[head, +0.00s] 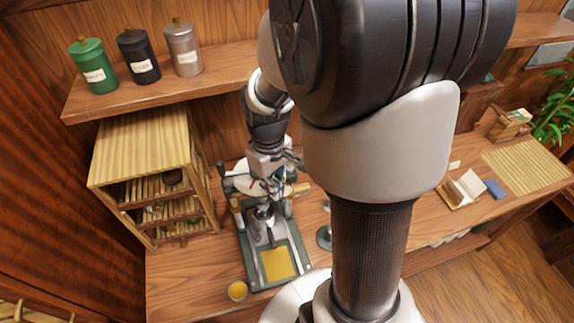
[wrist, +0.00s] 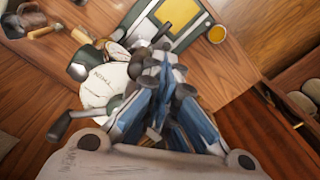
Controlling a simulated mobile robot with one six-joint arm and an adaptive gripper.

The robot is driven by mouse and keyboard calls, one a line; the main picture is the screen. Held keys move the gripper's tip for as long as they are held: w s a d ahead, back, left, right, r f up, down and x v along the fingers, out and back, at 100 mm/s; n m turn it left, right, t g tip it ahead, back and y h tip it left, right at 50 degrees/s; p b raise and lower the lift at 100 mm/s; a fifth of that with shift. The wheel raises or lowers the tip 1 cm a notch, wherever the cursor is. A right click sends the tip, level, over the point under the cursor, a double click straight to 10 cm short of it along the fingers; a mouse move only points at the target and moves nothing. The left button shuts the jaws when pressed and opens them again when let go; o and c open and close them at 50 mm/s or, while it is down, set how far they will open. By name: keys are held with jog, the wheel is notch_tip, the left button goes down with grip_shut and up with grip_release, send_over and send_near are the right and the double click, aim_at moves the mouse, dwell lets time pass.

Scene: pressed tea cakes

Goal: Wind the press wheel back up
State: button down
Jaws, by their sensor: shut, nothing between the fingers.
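The press (head: 243,253) stands on the wooden bench, with a dark green frame and a yellow square on its bed. Its pale round wheel (head: 243,184) is at the top, partly hidden by my gripper. A dark crank handle (head: 221,167) sticks up at its left side. The wrist view shows the wheel as a white lettered disc (wrist: 96,83), with the dark handle (wrist: 60,127) at its near edge. My gripper (wrist: 158,58) is shut and empty, over the right side of the disc in that view. Whether it touches the wheel, I cannot tell.
A small yellow cup (head: 237,290) stands by the press's front left corner. A wooden rack (head: 140,165) is to the left. A shelf (head: 160,92) with three canisters hangs behind. A round-based metal stand (head: 324,238) is to the right, partly behind my arm.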

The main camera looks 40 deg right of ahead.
jog(key=shift+s+d, duration=0.1)
jog(key=shift+d, duration=0.7)
jog(key=shift+d, duration=0.15)
jog(key=shift+w+d, duration=0.15)
jog(key=shift+d, duration=0.65)
jog(key=shift+w+d, duration=0.1)
jog(key=shift+d, duration=0.9)
jog(key=shift+d, duration=0.25)
jog(key=shift+s, duration=0.1)
jog(key=shift+s+a+r, duration=0.1)
jog(key=shift+s+a, duration=0.3)
jog(key=shift+a, duration=0.25)
